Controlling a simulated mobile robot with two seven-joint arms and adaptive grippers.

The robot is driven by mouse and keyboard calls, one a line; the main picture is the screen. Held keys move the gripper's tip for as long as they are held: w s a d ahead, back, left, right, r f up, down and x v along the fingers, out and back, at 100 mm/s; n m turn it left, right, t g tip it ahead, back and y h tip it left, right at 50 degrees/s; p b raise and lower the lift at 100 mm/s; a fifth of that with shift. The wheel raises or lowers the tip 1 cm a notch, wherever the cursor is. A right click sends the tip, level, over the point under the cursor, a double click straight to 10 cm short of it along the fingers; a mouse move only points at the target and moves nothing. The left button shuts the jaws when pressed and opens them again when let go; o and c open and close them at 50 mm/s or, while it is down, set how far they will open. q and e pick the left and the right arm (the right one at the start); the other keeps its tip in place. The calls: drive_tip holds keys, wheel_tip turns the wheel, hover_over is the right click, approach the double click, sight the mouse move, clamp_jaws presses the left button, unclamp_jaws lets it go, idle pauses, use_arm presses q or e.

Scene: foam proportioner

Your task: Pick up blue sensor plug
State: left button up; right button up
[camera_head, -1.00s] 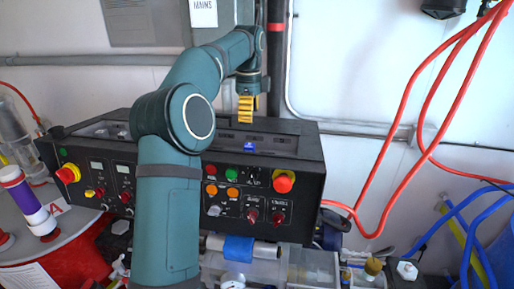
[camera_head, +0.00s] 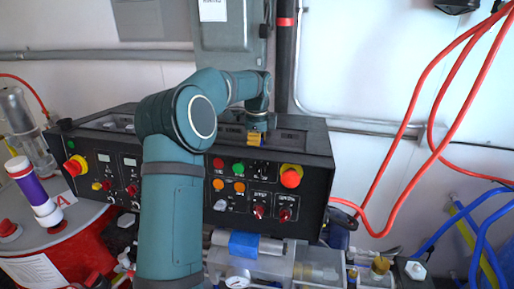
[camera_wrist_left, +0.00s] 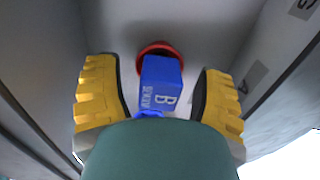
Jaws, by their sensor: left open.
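The blue sensor plug (camera_wrist_left: 160,84), marked with a white "B" and smaller lettering, shows in the left wrist view with a red ring (camera_wrist_left: 158,49) at its far end. My left gripper (camera_wrist_left: 160,98) is open, with one yellow ridged finger on each side of the plug and a gap showing on both sides. In the head view my left gripper (camera_head: 256,138) is low at the top of the black control box (camera_head: 300,150), and the plug is mostly hidden there. My right gripper is not in view.
The box front carries buttons and knobs, including a red knob with a yellow collar (camera_head: 291,176). A grey cabinet (camera_head: 232,45) is on the wall behind. Red hoses (camera_head: 440,120) hang at the right. A red drum (camera_head: 75,255) stands at the left.

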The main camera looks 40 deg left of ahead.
use_arm(q)
drive_tip(key=shift+f, duration=0.1)
clamp_jaws()
idle(0.3)
wheel_tip(320, 180, up, 15)
drive_tip(key=p, duration=0.1)
drive_tip(key=shift+p, duration=0.3)
idle(0.3)
idle(0.3)
